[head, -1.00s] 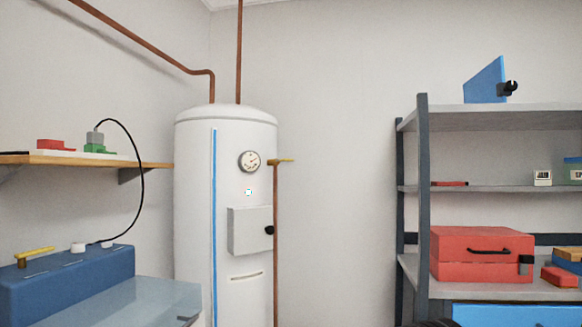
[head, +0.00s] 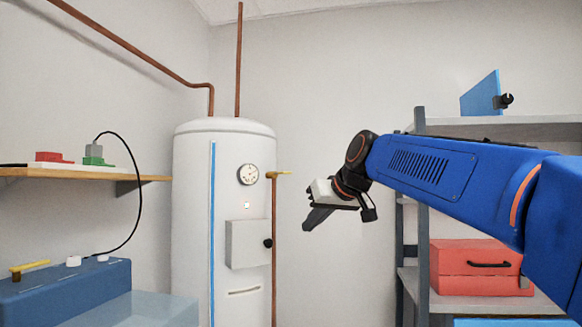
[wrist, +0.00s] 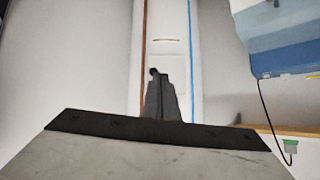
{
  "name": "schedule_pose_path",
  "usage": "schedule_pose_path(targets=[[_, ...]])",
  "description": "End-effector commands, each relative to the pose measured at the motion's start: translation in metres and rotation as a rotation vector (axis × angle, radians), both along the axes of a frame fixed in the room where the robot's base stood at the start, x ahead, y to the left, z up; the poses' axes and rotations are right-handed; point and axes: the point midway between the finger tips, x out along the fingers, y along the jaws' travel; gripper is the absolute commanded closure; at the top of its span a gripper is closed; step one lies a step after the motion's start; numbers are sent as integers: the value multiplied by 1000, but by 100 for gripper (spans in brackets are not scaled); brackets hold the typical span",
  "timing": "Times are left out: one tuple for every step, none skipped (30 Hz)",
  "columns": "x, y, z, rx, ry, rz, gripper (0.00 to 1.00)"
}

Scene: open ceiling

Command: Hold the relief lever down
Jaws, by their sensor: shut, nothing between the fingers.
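My gripper (head: 311,221) is shut and empty, to the right of the lever and lower in the head view, pointing down and left. A clear gap shows between them there. In the wrist view the shut dark fingers (wrist: 156,78) show in front of the tank and the copper pipe (wrist: 145,45). I cannot make out the lever in that view.
A wooden shelf (head: 80,174) and a blue machine with a yellow handle (head: 65,285) stand left. A shelf rack (head: 419,240) stands right, partly behind my arm.

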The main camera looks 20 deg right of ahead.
Motion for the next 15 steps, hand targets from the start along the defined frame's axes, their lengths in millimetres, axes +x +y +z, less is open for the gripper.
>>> schedule_pose_path(targets=[[13, -4, 17, 1, -25, 3, 100], [20, -5, 27, 2, -41, 6, 100], [29, -7, 40, 3, -62, 12, 100], [35, -9, 50, 2, -78, 15, 100], [42, -10, 60, 3, -93, 18, 100], [50, -13, 73, 4, -115, 23, 100], [57, -15, 82, 2, -130, 27, 100], [62, -17, 92, 3, -147, 30, 100], [71, -19, 104, 2, -167, 34, 100], [76, -21, 114, 0, -185, 38, 100], [82, -23, 124, 1, -201, 42, 100], [89, -26, 136, -2, -222, 46, 100], [95, -28, 144, -3, -239, 49, 100], [100, -30, 153, -4, -254, 52, 100], [106, -32, 164, -6, -275, 56, 100]])
